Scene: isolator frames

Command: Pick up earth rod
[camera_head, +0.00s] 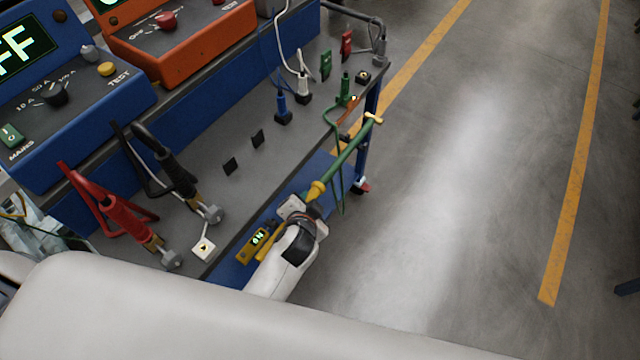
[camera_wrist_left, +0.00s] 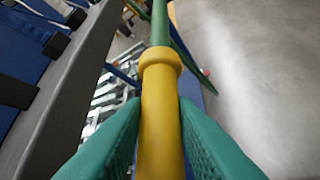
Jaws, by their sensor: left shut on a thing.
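The earth rod is a green rod (camera_head: 346,154) with a yellow grip at its near end and a small yellow hook at its far end. It slants up and right beyond the trolley's front edge. In the left wrist view the yellow grip (camera_wrist_left: 160,90) runs between the two green finger pads. My left gripper (camera_head: 308,204) is shut on this yellow grip, with a pad pressed on each side. A green cable (camera_head: 331,112) hangs near the rod and leads toward the green plug on the trolley. My right gripper is in neither view.
The grey trolley top (camera_head: 225,200) carries a red clamp (camera_head: 125,220), a black clamp (camera_head: 180,175), a blue plug (camera_head: 283,106) and a white plug (camera_head: 303,85). An orange test unit (camera_head: 185,60) stands behind. A yellow meter (camera_head: 255,243) lies near the gripper. Open floor lies right.

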